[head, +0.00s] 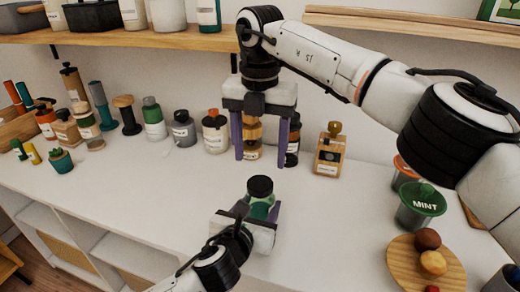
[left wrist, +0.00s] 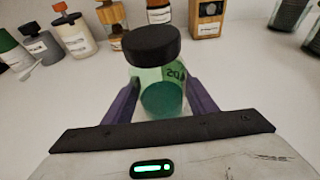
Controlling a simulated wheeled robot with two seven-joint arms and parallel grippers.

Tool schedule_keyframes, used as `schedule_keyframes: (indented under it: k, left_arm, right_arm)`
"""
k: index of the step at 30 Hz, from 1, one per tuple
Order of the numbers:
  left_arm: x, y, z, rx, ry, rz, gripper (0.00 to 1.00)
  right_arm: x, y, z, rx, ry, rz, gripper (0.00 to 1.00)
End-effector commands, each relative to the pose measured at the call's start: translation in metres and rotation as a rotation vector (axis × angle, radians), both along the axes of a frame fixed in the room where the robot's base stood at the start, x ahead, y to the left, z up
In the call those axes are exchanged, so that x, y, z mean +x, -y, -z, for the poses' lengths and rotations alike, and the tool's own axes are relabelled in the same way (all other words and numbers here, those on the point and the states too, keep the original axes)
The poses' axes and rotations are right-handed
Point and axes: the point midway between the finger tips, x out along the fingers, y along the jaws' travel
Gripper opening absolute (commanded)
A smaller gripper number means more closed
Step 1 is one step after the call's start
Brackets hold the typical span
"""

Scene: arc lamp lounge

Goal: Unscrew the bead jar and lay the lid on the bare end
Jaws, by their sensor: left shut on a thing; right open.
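The bead jar (head: 262,207) is a clear greenish jar with green contents and stands upright on the white counter. Its black lid (head: 260,187) is on top. My left gripper (head: 262,212) is shut on the jar's body from the front. In the left wrist view the jar (left wrist: 161,95) sits between the two purple fingers, and the lid (left wrist: 151,45) shows above them. My right gripper (head: 262,158) points down, open and empty, its fingertips above and behind the lid.
Several bottles line the back of the counter, including a square amber one (head: 329,152). A wooden shelf (head: 130,38) hangs above. The counter left of the jar is clear.

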Motion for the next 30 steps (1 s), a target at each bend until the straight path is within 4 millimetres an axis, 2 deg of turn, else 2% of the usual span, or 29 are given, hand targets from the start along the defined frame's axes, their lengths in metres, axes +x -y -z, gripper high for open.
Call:
schedule_keyframes:
  k: [6, 12, 17, 20, 30]
  left_arm:
    - [0.000, 0.000, 0.001, 0.000, -0.001, 0.000, 0.00]
    - [0.000, 0.000, 0.001, 0.001, -0.001, 0.000, 0.00]
    - [0.000, 0.000, 0.001, 0.001, -0.001, 0.000, 0.00]
    - [0.000, 0.000, 0.001, 0.001, -0.001, 0.000, 0.00]
    - [0.000, 0.000, 0.001, 0.001, -0.001, 0.000, 0.00]
  right_arm:
    - [0.000, 0.000, 0.000, -0.001, -0.001, 0.445, 0.61]
    - [0.000, 0.000, 0.000, -0.001, -0.001, 0.720, 0.61]
    - [0.000, 0.000, 0.003, -0.001, -0.001, 0.811, 0.61]
    - [0.000, 0.000, 0.011, -0.003, -0.001, 0.824, 0.61]
    - [-0.001, 0.000, 0.062, -0.002, -0.003, 0.822, 0.61]
